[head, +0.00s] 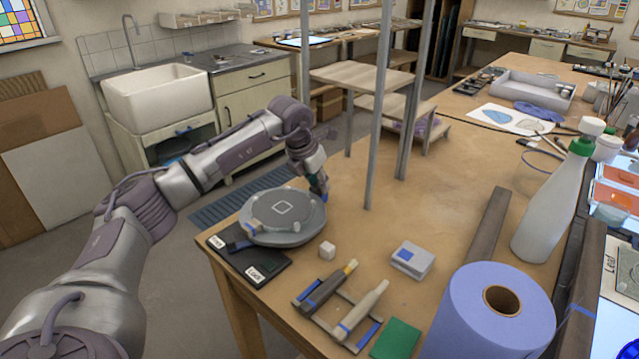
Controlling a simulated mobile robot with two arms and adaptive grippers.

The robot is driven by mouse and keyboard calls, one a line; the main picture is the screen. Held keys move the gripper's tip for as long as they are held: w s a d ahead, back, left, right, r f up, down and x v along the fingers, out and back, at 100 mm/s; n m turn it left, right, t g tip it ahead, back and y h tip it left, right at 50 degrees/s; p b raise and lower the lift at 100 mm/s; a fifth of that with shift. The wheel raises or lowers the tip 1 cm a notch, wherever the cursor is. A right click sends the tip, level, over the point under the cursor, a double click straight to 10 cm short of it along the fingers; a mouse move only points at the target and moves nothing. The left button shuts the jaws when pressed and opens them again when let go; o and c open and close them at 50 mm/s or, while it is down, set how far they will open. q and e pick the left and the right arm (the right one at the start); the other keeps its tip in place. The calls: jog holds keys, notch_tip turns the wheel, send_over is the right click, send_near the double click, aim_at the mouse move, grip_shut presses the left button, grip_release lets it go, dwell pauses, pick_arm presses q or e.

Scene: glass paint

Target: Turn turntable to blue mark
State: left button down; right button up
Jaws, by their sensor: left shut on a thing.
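The turntable (265,208) is a round grey disc with a pale square outline at its centre. It sits near the left corner of the wooden table. My left gripper (322,192) reaches down at the disc's far right rim and is shut on it; the fingertips are small and partly hidden. A black plate (240,259) with white labels lies under the near side, with a small blue mark by the rim. My right gripper is out of view.
A blue roll (490,318) and a white bottle (553,205) stand right. Upright posts (379,110) rise behind the turntable.

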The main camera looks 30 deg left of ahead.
pick_arm(q)
jog(key=shift+r, duration=0.1)
jog(key=c, duration=1)
grip_release()
jog(key=v, duration=1.2)
